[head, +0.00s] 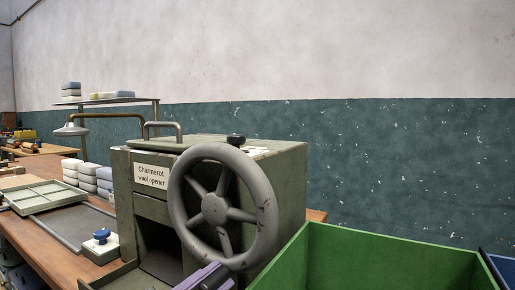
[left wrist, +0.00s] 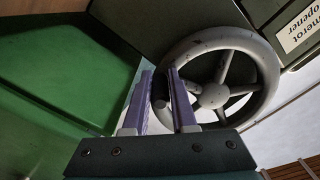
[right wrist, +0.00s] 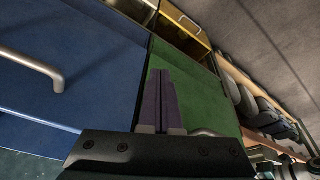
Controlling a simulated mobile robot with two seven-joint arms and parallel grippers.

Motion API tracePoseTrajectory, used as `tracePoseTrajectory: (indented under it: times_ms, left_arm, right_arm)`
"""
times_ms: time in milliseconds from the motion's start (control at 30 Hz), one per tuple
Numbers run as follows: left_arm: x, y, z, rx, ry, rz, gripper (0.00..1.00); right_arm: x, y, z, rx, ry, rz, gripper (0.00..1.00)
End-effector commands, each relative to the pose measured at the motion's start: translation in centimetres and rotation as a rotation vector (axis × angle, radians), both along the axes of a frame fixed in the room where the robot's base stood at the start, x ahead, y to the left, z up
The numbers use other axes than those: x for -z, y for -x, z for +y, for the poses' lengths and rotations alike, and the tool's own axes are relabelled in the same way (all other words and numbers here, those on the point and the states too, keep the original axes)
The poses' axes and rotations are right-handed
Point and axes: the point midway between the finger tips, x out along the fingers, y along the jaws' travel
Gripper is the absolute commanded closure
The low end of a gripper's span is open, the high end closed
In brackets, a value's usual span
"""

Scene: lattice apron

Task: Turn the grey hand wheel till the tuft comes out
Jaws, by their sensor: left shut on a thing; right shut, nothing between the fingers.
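The grey hand wheel (head: 214,208) is on the front of the green-grey wool opener (head: 280,195), labelled Charmerot. It also fills the upper right of the left wrist view (left wrist: 214,96). My left gripper (head: 208,276) is at the wheel's lower rim. In the left wrist view, its purple fingers (left wrist: 160,76) are shut on the wheel's dark handle (left wrist: 158,93). The opener's lower front opening (head: 160,250) is dark and I see no tuft in it. My right gripper (right wrist: 160,74) is shut and empty, away from the wheel, and shows only in the right wrist view.
A green bin (head: 370,260) stands close to the right of the wheel, with a blue edge (head: 500,268) beyond. A blue front with a handle (right wrist: 40,68) is beside my right gripper.

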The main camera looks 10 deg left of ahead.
Motion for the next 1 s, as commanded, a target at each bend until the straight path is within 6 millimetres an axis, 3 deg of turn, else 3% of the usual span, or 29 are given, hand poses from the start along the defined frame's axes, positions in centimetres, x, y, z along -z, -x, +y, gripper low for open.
tracePoseTrajectory:
  times_ms: [200,633,1000]
  left_arm:
    - [-0.7,-1.2,2.9,-0.003,0.002,-0.017,1.00]
    - [-0.9,-1.4,3.3,0.001,0.006,-0.020,1.00]
    - [-2.2,-2.5,6.4,0.002,0.004,-0.017,1.00]
  right_arm:
    - [0.3,0.0,-0.1,-0.003,0.004,0.000,1.00]
    - [0.2,0.0,-0.1,-0.004,0.005,0.000,1.00]
    - [-0.4,0.0,-0.1,-0.003,0.004,0.000,1.00]
